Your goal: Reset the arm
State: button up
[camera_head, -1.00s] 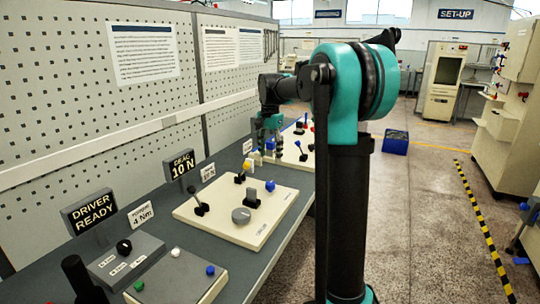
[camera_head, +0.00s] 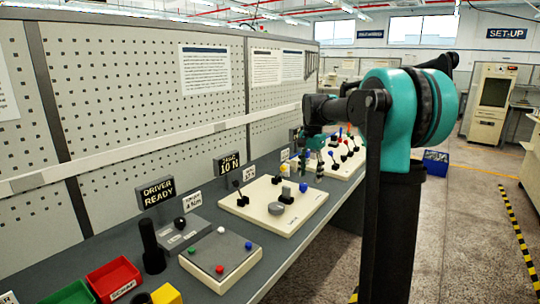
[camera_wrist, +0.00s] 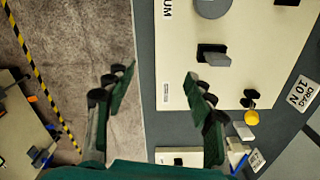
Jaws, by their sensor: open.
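My gripper (camera_wrist: 158,88) shows in the wrist view with its two green-padded fingers spread apart and nothing between them. It hangs over the front edge of the bench, beside a cream spindle panel (camera_wrist: 178,58). In the head view my gripper (camera_head: 312,152) is small and partly dark against the bench, near the far end of the nearer cream panel (camera_head: 262,224). My arm is folded, with its teal joint at the right of the head view.
The grey bench (camera_head: 88,250) runs along a pegboard wall (camera_head: 110,110). Open floor (camera_head: 458,215) lies to the right.

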jog(key=s+d+f+n+t, duration=0.2)
jog(key=s+f+n, duration=0.3)
jog(key=s+f, duration=0.6)
jog(key=s+d+f+n+t, duration=0.2)
jog(key=s+f+n, duration=0.2)
jog(key=s+f, duration=0.7)
jog(key=s, duration=0.8)
jog(key=shift+d+f+n, duration=0.2)
jog(key=shift+f+n, duration=0.1)
jog(key=shift+n, duration=0.1)
jog(key=shift+c, duration=0.6)
dwell(0.3)
